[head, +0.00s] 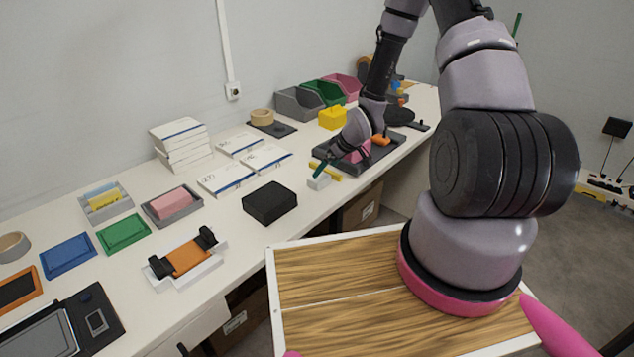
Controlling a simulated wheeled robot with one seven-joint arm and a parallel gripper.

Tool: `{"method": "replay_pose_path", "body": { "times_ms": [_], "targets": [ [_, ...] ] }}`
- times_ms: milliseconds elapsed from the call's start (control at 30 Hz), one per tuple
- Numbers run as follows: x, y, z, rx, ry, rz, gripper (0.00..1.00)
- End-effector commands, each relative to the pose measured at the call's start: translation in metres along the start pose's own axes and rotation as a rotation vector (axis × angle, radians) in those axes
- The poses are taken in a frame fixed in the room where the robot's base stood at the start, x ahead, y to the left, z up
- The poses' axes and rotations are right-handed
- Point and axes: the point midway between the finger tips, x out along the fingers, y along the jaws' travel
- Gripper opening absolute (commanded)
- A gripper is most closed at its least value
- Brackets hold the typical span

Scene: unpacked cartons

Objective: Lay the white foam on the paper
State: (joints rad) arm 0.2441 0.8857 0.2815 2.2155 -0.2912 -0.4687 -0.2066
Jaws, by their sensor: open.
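A small white block (318,182), which looks like the white foam, sits near the front edge of the white table.
A black box (269,202) stands between the block and the front pad. A stack of white pads (182,144) is at the back. A dark tray (365,153) with pink and orange things lies behind my gripper. A yellow block (332,118) stands beyond.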

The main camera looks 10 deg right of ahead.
Motion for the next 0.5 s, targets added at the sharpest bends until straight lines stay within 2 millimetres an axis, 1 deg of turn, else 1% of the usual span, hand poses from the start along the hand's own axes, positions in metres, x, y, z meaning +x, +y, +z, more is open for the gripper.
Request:
{"method": "replay_pose_path", "body": {
  "times_ms": [33, 67, 267, 500],
  "targets": [
    [0.007, -0.001, 0.0, -0.001, 0.0, -0.001, 1.0],
    [0.011, -0.001, 0.0, -0.001, 0.0, -0.001, 1.0],
    [0.025, -0.001, 0.001, 0.0, -0.001, 0.0, 1.0],
    [0.06, -0.003, 0.002, 0.0, -0.002, 0.0, 1.0]
  ]
}}
